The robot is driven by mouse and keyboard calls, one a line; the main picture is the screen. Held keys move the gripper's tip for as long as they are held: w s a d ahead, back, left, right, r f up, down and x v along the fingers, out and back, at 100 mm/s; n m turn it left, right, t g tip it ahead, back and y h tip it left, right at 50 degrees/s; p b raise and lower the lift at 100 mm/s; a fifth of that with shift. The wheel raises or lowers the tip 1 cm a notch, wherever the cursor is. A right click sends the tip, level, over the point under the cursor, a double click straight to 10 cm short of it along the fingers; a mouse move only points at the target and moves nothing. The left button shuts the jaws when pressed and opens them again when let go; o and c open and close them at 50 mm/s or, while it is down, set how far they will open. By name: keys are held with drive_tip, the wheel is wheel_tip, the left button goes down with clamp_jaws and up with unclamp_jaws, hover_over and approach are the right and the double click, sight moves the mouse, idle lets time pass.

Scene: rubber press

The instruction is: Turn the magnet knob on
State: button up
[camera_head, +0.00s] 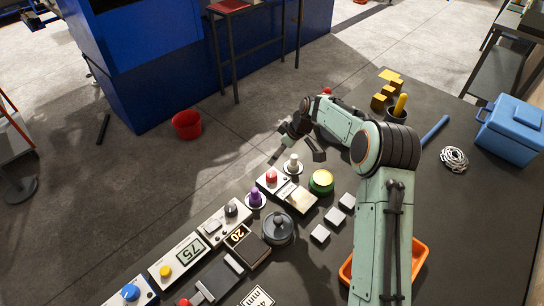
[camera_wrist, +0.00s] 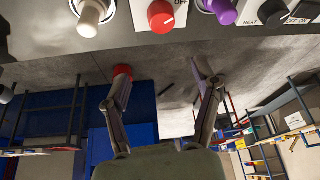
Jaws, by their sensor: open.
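Red knob (camera_head: 271,177) sits on a pale panel with a grey plate beside it. A black knob (camera_head: 231,209) is on another panel; the wrist view shows the black knob (camera_wrist: 272,12) beside "HEAT". No magnet label is readable, so I cannot tell from print which knob is the magnet's. My gripper (camera_head: 298,152) is open and empty, beyond the table's far edge near the red knob. Its spread fingers (camera_wrist: 162,76) point toward the knobs, touching none.
A white-topped piece (camera_head: 293,165) and a purple-topped piece (camera_head: 256,198) flank the red knob. A green-yellow button (camera_head: 321,181), a lidded grey pot (camera_head: 278,228) and an orange tray (camera_head: 418,262) are nearby. Open floor lies beyond the edge.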

sight(273, 173)
drive_tip(key=f, duration=0.2)
drive_tip(key=s+f, duration=0.1)
drive_tip(key=shift+d+f+g, duration=0.2)
drive_tip(key=shift+f+g, duration=0.1)
drive_tip(key=shift+f, duration=0.05)
drive_tip(key=x, duration=0.6)
drive_tip(key=shift+w, duration=0.1)
drive_tip(key=c, duration=1.2)
